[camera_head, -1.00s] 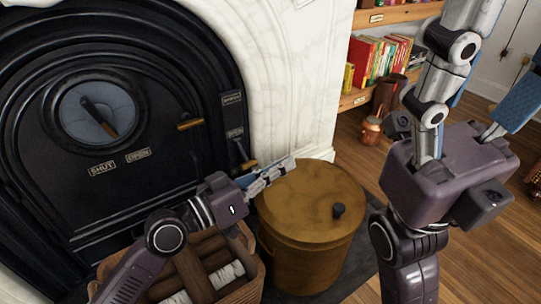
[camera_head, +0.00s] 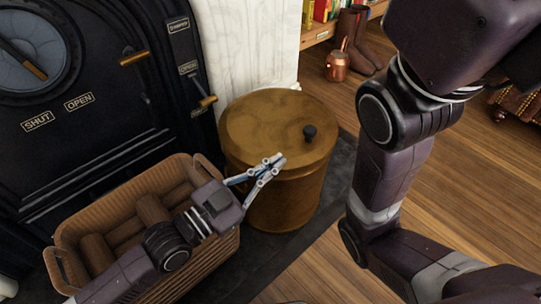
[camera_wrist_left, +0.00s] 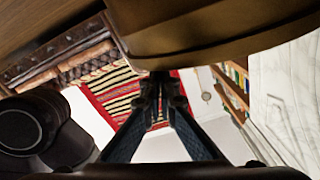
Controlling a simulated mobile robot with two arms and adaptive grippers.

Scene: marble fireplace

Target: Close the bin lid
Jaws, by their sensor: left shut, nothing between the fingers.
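The bin (camera_head: 285,200) is a round brass-coloured drum standing on the dark hearth. Its lid (camera_head: 265,115) lies flat across the top and looks closed, with a black knob (camera_head: 310,132) near its right side. My left gripper (camera_head: 278,161) is shut and empty in front of the bin's near side, by the lid's rim. Whether it touches the bin is unclear. In the left wrist view, the shut fingertips (camera_wrist_left: 161,80) are just below the brownish bin (camera_wrist_left: 215,28). My right arm shows at the right, but its gripper is out of view.
A wicker basket of logs (camera_head: 75,235) stands left of the bin, under my left arm. The black stove front (camera_head: 90,150) with brass handles and the white marble surround (camera_head: 245,50) are behind. A copper pot (camera_head: 338,66) and boots (camera_head: 360,38) stand beyond. Wooden floor is open at right.

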